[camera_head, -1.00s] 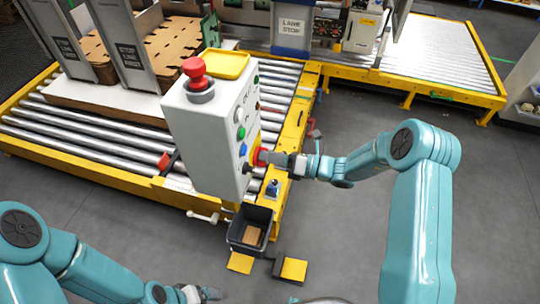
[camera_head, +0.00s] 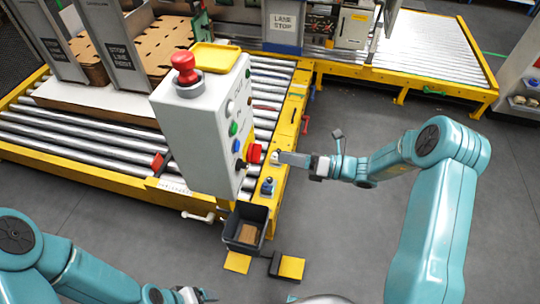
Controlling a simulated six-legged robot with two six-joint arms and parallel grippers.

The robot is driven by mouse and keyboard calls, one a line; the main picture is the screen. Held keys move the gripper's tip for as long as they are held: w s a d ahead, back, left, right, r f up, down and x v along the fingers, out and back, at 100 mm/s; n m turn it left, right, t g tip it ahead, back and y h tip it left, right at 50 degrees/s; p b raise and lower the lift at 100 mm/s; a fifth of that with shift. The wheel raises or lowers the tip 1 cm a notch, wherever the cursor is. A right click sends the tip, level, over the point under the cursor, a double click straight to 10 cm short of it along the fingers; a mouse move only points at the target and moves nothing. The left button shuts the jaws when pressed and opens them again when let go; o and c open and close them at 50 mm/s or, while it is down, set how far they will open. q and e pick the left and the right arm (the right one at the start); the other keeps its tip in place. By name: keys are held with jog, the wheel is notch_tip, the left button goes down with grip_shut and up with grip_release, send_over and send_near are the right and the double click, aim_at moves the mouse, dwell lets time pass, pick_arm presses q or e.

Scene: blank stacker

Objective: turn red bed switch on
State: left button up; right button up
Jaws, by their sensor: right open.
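The red switch (camera_head: 254,153) sits on a yellow plate low on the right-hand face of the grey control box (camera_head: 200,135). It stands out from the plate as a red block; its exact turn position is hard to tell. My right gripper (camera_head: 281,158) is open and empty, just right of the red switch, with a small gap between them. My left gripper (camera_head: 205,295) is low at the bottom edge, far from the box; its jaw opening is too small to tell.
A red mushroom button (camera_head: 184,68) and yellow tray (camera_head: 217,58) are on top of the box. Green, blue and black controls share its face. A dark bin (camera_head: 234,237) hangs below. The roller conveyor (camera_head: 75,140) runs behind. Grey floor lies open at right.

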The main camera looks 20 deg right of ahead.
jog(key=b+v, duration=0.1)
jog(key=v, duration=0.8)
jog(key=s+a+f+n+g+h, duration=0.4)
jog(key=s+a+f+n, duration=0.5)
jog(key=n, duration=0.7)
jog(key=s+a+f+n+g+h, duration=0.5)
jog(key=s+a+f+n+h, duration=0.2)
jog(key=f+n, duration=0.5)
jog(key=s+a+n, duration=0.2)
jog(key=n, duration=0.2)
jog(key=shift+s+g, duration=0.3)
jog(key=shift+s, duration=0.05)
jog(key=shift+f, duration=0.15)
